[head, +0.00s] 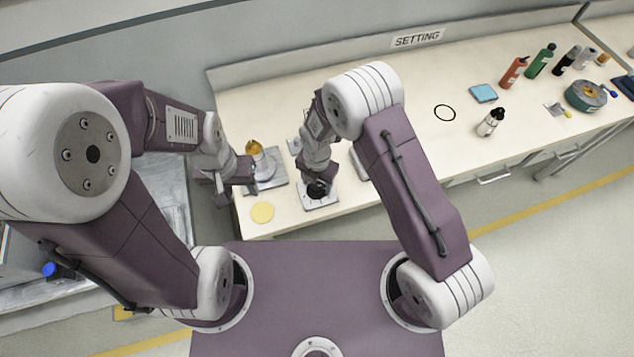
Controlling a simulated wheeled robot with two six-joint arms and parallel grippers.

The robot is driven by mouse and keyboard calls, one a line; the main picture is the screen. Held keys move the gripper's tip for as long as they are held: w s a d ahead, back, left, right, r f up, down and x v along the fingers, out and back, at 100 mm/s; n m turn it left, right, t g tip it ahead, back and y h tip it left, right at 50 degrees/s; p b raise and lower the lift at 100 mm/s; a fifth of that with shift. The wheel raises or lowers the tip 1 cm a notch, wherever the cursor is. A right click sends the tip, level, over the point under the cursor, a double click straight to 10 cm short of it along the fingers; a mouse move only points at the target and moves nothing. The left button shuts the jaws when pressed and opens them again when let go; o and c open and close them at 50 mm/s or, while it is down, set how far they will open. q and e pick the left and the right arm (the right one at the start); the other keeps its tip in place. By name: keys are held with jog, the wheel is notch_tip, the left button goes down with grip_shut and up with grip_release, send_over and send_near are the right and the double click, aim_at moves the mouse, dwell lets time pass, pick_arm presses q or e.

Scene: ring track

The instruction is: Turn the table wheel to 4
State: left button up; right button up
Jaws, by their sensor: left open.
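The table wheel (318,191) is a small dark round knob on a pale square plate (327,202) near the front edge of the bench. Its markings are too small to read, so I cannot tell which number it points to. My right gripper (317,183) is right above the wheel, pointing down and partly hiding it. I cannot tell whether its fingers are closed around the wheel. My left gripper (226,190) is open and empty at the left end of the bench, apart from the wheel.
An amber-topped object (254,149) stands on a grey plate (268,176) between my grippers. A yellow disc (262,212) lies at the front. A black ring (444,113), a white bottle (490,122), a blue pad (483,93) and several bottles are to the right. The bench middle is mostly clear.

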aim_at(317, 185)
notch_tip(317, 185, up, 9)
jog(key=shift+r+b, duration=0.1)
jog(key=shift+b, duration=0.3)
dwell(0.4)
